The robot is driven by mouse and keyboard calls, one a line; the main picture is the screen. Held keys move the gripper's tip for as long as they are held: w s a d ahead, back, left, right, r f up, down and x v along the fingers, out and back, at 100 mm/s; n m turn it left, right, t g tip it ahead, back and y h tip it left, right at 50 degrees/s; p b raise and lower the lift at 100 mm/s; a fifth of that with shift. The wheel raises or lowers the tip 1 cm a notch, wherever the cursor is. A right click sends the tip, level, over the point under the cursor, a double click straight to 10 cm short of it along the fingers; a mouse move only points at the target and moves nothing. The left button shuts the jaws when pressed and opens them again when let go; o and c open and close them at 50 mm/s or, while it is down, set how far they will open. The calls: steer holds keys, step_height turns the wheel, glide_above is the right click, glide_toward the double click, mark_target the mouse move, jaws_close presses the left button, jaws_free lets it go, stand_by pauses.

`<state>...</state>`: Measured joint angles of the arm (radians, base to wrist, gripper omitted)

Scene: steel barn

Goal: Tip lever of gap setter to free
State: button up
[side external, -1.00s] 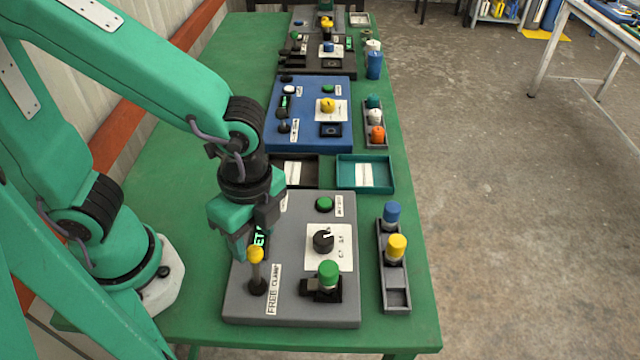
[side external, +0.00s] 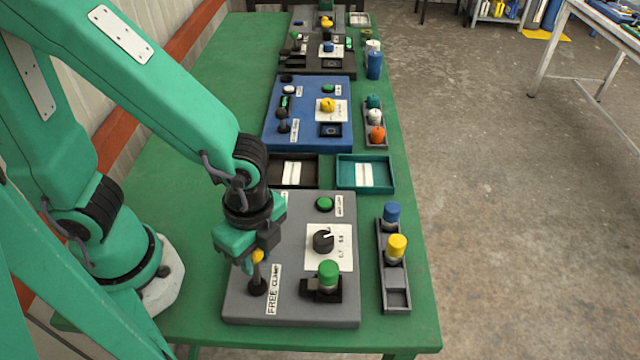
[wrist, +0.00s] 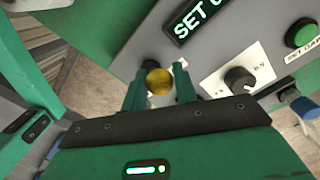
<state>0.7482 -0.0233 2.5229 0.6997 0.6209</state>
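The gap setter is the grey panel (side external: 215,0) in the side view's foreground, no: it is the grey box (side external: 290,312) nearest the side camera. Its lever has a yellow ball knob (side external: 258,256) on a dark stem beside a "FREE CLAMP" label (side external: 273,289). The knob also shows in the wrist view (wrist: 159,82). My gripper (side external: 251,262) is down at the knob, with one finger on each side of it. In the wrist view my gripper (wrist: 160,88) looks open around the knob, with narrow gaps; I cannot tell whether a finger touches it.
The panel also carries a black dial (side external: 323,240), a green button (side external: 324,204), a green-capped part (side external: 328,273) and a lit display (wrist: 198,17). A dark rack (side external: 397,299) with blue and yellow capped parts stands at right. Trays and a blue panel (side external: 309,92) lie behind.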

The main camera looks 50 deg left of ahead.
mark_target(256, 254)
jaws_close()
steer(key=shift+s+d+r, duration=0.15)
steer(key=shift+s+d, duration=0.15)
steer(key=o, duration=0.6)
jaws_free()
steer(key=shift+o, duration=0.2)
steer(key=shift+r, duration=0.1)
steer(key=shift+w+d+r, duration=0.1)
steer(key=shift+r, duration=1.8)
steer(key=shift+w+d+r, duration=0.1)
steer(key=shift+r, duration=1.8)
steer(key=shift+a, duration=0.1)
